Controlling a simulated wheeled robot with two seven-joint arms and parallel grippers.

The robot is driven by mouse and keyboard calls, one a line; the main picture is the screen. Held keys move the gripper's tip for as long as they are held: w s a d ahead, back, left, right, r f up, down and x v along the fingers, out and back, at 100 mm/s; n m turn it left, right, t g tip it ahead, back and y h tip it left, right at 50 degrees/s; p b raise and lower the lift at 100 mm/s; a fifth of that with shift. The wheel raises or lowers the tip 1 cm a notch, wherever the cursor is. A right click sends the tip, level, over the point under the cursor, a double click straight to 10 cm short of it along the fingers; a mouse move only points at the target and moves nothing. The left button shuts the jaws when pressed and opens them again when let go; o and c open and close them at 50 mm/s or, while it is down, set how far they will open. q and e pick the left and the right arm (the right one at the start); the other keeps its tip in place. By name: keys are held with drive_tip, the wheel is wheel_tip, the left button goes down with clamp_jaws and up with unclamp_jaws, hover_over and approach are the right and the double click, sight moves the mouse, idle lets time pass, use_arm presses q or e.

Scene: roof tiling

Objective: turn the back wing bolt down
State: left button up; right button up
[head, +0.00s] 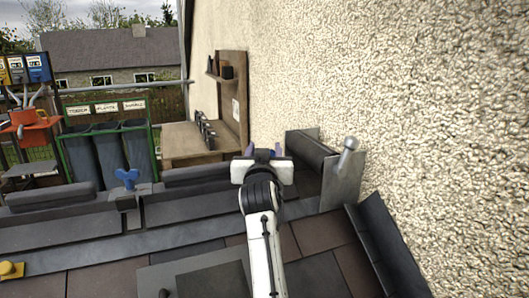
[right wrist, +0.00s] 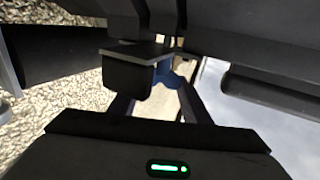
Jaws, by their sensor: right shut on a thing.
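My right gripper (head: 262,168) is at the ridge near the house wall, its arm coming up from the bottom. It is shut on a blue wing bolt, mostly hidden in the head view; purple-blue bits show just beyond the gripper. In the right wrist view the blue bolt (right wrist: 171,79) shows between the far ends of my right gripper's fingers (right wrist: 160,88), below a dark plate. How far down it sits cannot be told. A second blue wing bolt (head: 127,178) stands upright on a metal clamp further left along the ridge. My left gripper is out of view.
Dark ridge tiles (head: 205,174) lie left of the gripper. A grey metal bracket (head: 342,182) with a rounded knob stands close on the right, by the rough wall (head: 420,110). A yellow knob (head: 11,269) is at lower left. Bins (head: 108,155) and a wooden bench (head: 190,142) stand beyond.

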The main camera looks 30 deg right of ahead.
drive_tip(key=shift+r, duration=0.55)
drive_tip(key=o, duration=0.8)
drive_tip(key=shift+o, duration=1.2)
drive_tip(key=shift+f, duration=0.25)
wheel_tip(320, 180, up, 10)
